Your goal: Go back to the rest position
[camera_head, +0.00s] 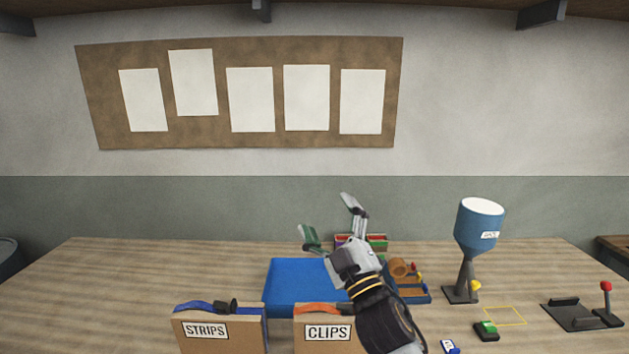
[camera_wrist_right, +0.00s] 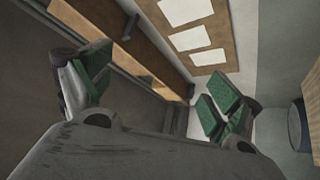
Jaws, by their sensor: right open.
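My right gripper (camera_head: 328,222) is raised above the middle of the table, in front of the blue tray (camera_head: 285,283) as seen in the head view. Its fingers are spread wide with nothing between them. In the right wrist view the green-padded fingers of the right gripper (camera_wrist_right: 155,95) stand far apart and empty, facing the wall and ceiling. My left gripper is in neither view.
Boxes labelled STRIPS (camera_head: 210,343) and CLIPS (camera_head: 322,342) stand at the front. A blue-topped hopper (camera_head: 480,228), a green-and-black item (camera_head: 486,330) and a red-knobbed lever device (camera_head: 583,313) are on the right. The table's left side (camera_head: 100,290) is clear.

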